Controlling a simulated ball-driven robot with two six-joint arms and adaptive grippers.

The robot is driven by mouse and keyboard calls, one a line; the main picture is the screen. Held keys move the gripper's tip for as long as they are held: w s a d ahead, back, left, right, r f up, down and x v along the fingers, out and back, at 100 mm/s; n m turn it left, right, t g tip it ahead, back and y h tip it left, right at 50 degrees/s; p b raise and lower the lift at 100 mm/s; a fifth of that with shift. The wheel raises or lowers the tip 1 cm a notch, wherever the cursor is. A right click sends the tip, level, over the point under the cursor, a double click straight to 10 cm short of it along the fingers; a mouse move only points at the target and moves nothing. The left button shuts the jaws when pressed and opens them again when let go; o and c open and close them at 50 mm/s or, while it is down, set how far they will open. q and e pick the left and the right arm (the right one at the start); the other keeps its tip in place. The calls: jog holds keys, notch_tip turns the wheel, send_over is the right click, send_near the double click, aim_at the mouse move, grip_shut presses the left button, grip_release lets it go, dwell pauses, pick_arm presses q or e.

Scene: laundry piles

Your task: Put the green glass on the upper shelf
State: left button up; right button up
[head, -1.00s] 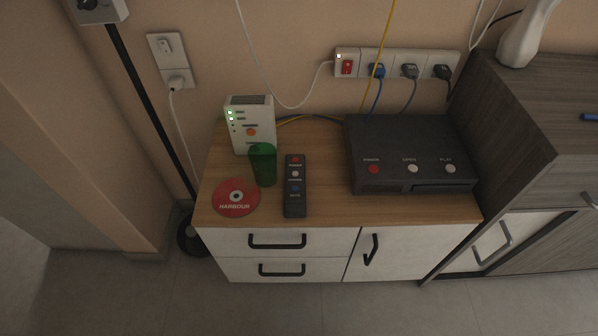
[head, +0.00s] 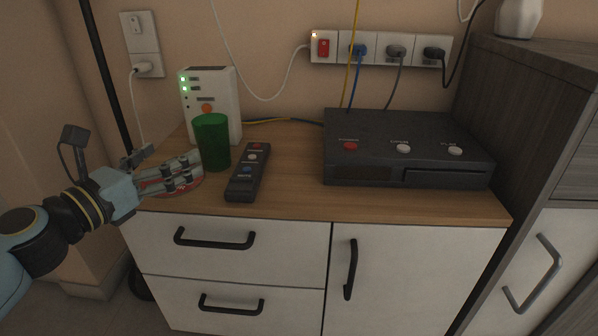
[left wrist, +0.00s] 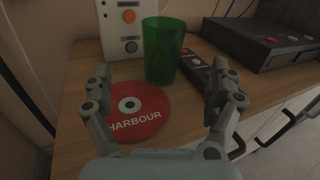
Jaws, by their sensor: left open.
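The green glass (head: 212,142) stands upright on the wooden cabinet top (head: 300,200), in front of a white router-like box and left of the remote. In the left wrist view the glass (left wrist: 165,50) is ahead of my left gripper (left wrist: 158,82), beyond the red disc. My left gripper (head: 190,170) is open and empty, over the red disc, with its fingers pointing at the glass. I cannot tell from the head view whether a finger touches the glass. No upper shelf is recognisable in these views. My right gripper is not in view.
The red disc (left wrist: 132,112) lies flat under my left gripper. A black remote (head: 247,172) lies just right of the glass. The white box (head: 225,95) stands behind it. A black player (head: 400,150) fills the right side. A taller grey cabinet (head: 545,95) stands at right.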

aim_at(200, 140)
pick_arm(q)
jog(key=x, duration=0.5)
jog(key=shift+r, duration=0.25)
jog(key=shift+w+d+f, duration=0.1)
jog(key=shift+w+d, duration=0.2)
jog(key=shift+w, duration=0.3)
jog(key=b+x, duration=0.1)
jog(key=x, duration=0.2)
jog(key=shift+w+d+f, duration=0.1)
jog(key=shift+w+d, duration=0.2)
jog(key=shift+d, duration=0.05)
jog(key=shift+w+d, duration=0.15)
jog(key=shift+w, duration=0.2)
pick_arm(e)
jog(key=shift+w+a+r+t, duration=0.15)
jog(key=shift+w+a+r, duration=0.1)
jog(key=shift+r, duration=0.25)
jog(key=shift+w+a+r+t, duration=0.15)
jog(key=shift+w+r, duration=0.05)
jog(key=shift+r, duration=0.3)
pick_arm(q)
jog(key=c, duration=1.4)
